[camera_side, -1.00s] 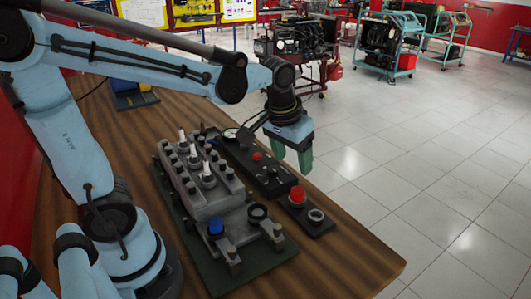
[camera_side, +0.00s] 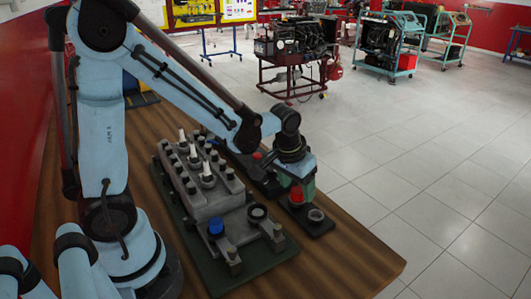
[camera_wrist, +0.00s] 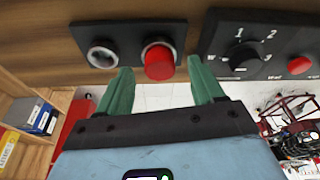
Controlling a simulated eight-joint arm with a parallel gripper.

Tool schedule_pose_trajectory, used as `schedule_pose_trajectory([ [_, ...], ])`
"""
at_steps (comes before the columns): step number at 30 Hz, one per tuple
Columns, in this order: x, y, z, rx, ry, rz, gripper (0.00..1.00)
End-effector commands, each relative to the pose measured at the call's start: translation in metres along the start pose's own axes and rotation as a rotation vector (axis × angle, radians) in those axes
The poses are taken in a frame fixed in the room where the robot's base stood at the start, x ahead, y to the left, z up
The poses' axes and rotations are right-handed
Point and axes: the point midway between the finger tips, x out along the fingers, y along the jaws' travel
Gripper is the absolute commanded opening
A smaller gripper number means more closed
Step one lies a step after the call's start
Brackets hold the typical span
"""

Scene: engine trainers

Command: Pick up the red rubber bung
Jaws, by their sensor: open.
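The red rubber bung (camera_side: 297,194) sits upright in a small black holder (camera_side: 321,228) near the table's right edge, beside an empty ring-shaped socket (camera_side: 316,215). My gripper (camera_side: 300,190) is open and right at the bung in the side view. No contact with the bung is clear. The holder (camera_wrist: 128,29) shows behind the bung in the wrist view.
A grey engine block model with a blue cap (camera_side: 216,226) stands on a green base left of the holder. A black control panel with a dial (camera_wrist: 241,58) and a red button (camera_wrist: 299,65) is close beside the holder. The wooden table's front right area (camera_side: 350,262) is clear.

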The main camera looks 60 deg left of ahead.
Motion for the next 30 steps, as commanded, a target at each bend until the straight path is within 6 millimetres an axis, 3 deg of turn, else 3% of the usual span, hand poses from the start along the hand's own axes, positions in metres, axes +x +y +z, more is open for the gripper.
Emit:
schedule_pose_trajectory([
  [13, 0.0105, -0.0001, 0.0004, 0.0, 0.0, 0.0, 0.66],
  [24, 0.0104, 0.0, 0.0003, 0.0, 0.0, 0.0, 0.09],
  [30, 0.0103, 0.0, 0.0003, 0.0, 0.0, 0.0, 0.07],
])
